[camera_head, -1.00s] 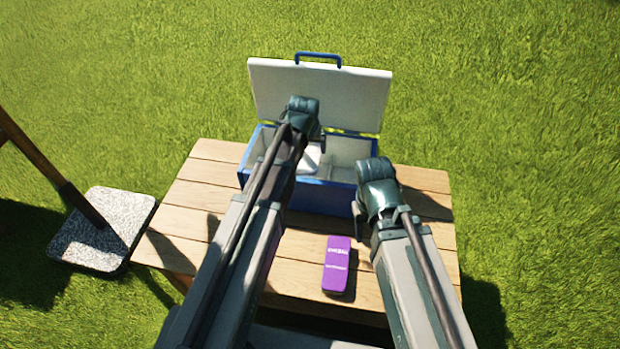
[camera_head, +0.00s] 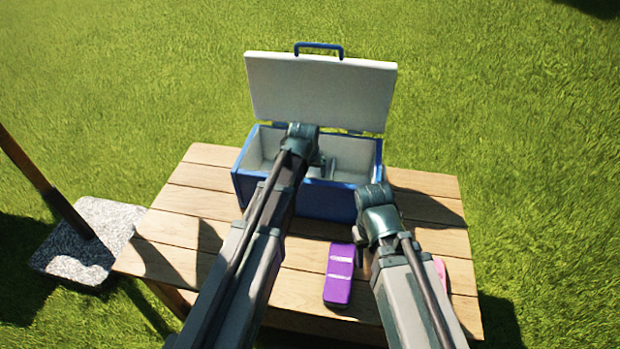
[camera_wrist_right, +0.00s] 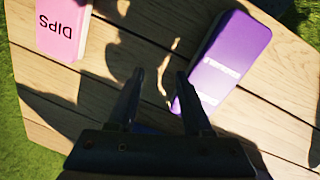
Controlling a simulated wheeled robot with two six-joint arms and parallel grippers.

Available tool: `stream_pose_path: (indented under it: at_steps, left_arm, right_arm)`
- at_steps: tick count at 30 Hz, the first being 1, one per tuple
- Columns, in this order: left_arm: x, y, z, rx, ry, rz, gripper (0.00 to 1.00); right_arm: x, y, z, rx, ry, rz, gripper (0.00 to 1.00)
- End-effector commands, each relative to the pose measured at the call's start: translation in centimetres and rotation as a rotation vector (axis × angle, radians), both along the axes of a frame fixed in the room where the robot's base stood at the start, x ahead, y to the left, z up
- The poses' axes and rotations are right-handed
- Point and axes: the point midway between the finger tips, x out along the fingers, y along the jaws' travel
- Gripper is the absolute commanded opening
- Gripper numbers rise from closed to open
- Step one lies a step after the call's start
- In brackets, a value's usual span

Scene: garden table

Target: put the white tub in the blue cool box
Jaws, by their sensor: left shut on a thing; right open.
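The blue cool box (camera_head: 335,203) stands at the back of the table with its lid open and upright. My left gripper (camera_head: 318,168) reaches into the box and is shut on the white tub. The tub itself is hidden now by my left arm and the box's front wall, so I cannot tell whether it touches the box floor. My right gripper (camera_head: 364,262) is open and empty above the table, in front of the box. It also shows in the right wrist view (camera_wrist_right: 160,92), with its fingers apart and bare boards between them.
A purple box (camera_head: 340,275) lies on the table left of my right gripper. A pink box marked DIPS (camera_wrist_right: 62,28) lies on its other side, partly hidden in the head view. The white lid (camera_head: 320,92) rises behind the cool box. The table's left side is clear.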

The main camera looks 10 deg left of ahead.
Motion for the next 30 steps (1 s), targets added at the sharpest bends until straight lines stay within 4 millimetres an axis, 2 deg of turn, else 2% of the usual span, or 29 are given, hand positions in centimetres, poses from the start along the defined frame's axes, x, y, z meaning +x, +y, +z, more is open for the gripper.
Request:
stream_pose_path:
  at_steps: [24, 25, 27, 30]
  left_arm:
    - [0.0, 0.0, -1.4, 0.0, 0.0, 0.0, 0.19]
    - [0.0, 0.0, -1.4, 0.0, 0.0, 0.0, 0.9]
    - [0.0, 0.0, -1.4, 0.0, 0.0, 0.0, 1.0]
    - [0.0, 0.0, -1.4, 0.0, 0.0, 0.0, 1.0]
  right_arm:
    - [0.0, -0.1, -1.4, -0.003, -0.001, 0.001, 0.5]
    - [0.0, -0.1, -1.4, -0.003, -0.001, 0.001, 0.5]
    - [0.0, -0.1, -1.4, -0.003, -0.001, 0.001, 0.5]
    - [0.0, -0.1, -1.4, -0.003, -0.001, 0.001, 0.5]
